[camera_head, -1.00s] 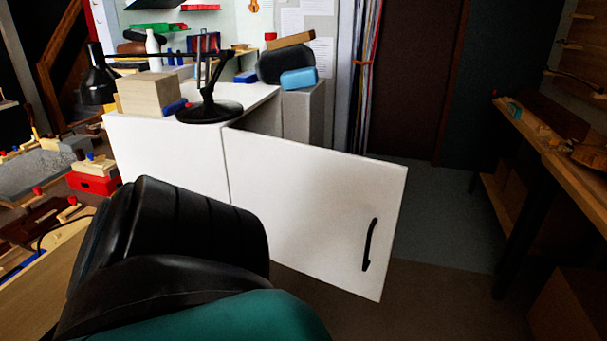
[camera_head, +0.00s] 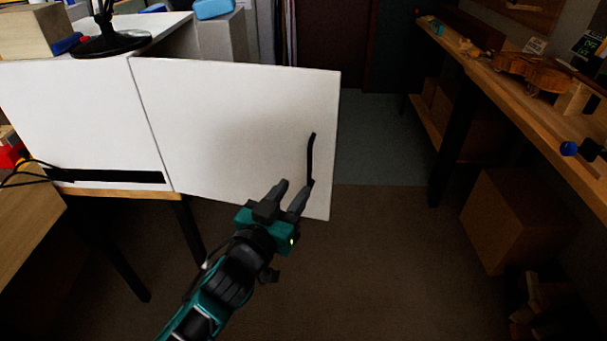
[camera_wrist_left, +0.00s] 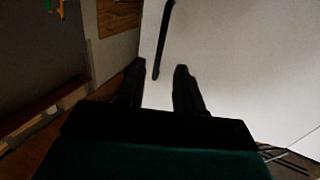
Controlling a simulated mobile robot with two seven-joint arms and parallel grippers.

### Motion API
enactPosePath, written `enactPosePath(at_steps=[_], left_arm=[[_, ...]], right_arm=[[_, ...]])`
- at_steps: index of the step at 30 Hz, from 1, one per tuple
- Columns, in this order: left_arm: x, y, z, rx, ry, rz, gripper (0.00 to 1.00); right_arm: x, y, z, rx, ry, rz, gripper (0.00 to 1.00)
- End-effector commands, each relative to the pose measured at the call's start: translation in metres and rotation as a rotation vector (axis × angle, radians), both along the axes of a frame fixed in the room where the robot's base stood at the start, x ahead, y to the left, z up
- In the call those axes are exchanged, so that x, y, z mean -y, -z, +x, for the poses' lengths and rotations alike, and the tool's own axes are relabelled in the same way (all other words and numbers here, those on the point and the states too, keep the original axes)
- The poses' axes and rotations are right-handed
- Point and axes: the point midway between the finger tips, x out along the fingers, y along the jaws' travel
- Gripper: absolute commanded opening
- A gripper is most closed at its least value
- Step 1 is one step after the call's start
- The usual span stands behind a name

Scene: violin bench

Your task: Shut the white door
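The white door (camera_head: 230,120) stands open, swung out from the white cabinet (camera_head: 75,110) with its hinge edge at the left. Its black bar handle (camera_head: 311,158) is upright near the free edge. My left gripper (camera_head: 293,188) is in front of the door's lower right part, its fingers apart and empty, just below and left of the handle. In the left wrist view the two fingers (camera_wrist_left: 158,75) point at the white door (camera_wrist_left: 240,60), with the handle (camera_wrist_left: 163,38) beyond and between them. I cannot tell whether a finger touches the door. My right gripper is not in view.
A black lamp base (camera_head: 110,42) and a wooden block (camera_head: 30,30) sit on the cabinet top. A workbench (camera_head: 540,105) with a violin (camera_head: 545,70) runs along the right, with a brown box (camera_head: 520,220) below. The floor between is clear.

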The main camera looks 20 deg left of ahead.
Motion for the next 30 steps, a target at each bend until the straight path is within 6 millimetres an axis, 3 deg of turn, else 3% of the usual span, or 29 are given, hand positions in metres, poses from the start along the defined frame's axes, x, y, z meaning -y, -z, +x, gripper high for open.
enactPosePath(at_steps=[3, 9, 23, 30], left_arm=[[0.002, -0.001, 0.022, 0.002, 0.000, 0.001, 0.36], [0.005, 0.000, 0.048, 0.000, -0.001, 0.002, 0.36], [0.007, 0.000, 0.060, -0.001, -0.001, 0.000, 0.36], [0.007, 0.000, 0.060, -0.001, -0.001, 0.000, 0.15]], right_arm=[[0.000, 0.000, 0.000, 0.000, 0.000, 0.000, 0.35], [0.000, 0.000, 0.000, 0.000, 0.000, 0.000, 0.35], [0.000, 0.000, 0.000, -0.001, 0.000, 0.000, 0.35], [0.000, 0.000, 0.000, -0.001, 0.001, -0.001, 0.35]])
